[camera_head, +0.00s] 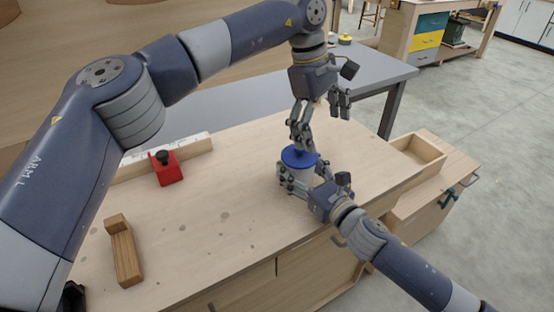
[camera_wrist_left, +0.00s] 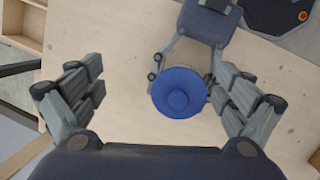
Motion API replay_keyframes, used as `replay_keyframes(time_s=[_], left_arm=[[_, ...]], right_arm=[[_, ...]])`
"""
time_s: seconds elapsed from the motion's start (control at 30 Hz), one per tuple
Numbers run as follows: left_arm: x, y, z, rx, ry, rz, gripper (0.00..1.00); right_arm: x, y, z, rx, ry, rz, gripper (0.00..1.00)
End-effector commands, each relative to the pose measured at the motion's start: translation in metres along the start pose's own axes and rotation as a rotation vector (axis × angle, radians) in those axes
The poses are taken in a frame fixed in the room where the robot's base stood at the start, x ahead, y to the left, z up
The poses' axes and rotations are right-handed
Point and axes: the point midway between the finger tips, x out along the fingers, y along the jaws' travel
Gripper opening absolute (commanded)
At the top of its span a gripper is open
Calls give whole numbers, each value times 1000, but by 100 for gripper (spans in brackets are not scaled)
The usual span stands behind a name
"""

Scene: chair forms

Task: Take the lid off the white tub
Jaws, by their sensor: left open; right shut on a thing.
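The white tub (camera_head: 307,172) stands upright on the wooden workbench, with its blue lid (camera_head: 299,157) on top. My right gripper (camera_head: 297,180) is shut around the tub's side from the front right. My left gripper (camera_head: 321,126) is open above the tub, fingers pointing down. In the left wrist view the round blue lid (camera_wrist_left: 179,92), with a raised knob in its middle, lies between the spread left fingers (camera_wrist_left: 158,98), nearer the right one. The lid hides most of the tub there. My right gripper's fingers (camera_wrist_left: 186,78) show beside the lid.
On the workbench (camera_head: 222,184) a red block with a black knob (camera_head: 167,170) and a wooden piece (camera_head: 125,255) stand to the left. An open wooden tray (camera_head: 418,157) is at the right end. A grey table (camera_head: 372,68) stands behind. The bench between the red block and tub is clear.

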Motion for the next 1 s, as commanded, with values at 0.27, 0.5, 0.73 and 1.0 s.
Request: replay_keyframes(time_s=[0.27, 0.5, 0.73, 1.0], left_arm=[[2, 23, 86, 108, -482, 333, 95], [-48, 31, 125, 13, -825, 640, 95], [-97, 27, 111, -234, -1033, 897, 95], [-109, 3, 51, -661, -1073, 1077, 95]], right_arm=[[0, 0, 0, 0, 1, 0, 19], [0, 0, 0, 0, 1, 0, 19], [0, 0, 0, 0, 1, 0, 19], [0, 0, 0, 0, 1, 0, 19]])
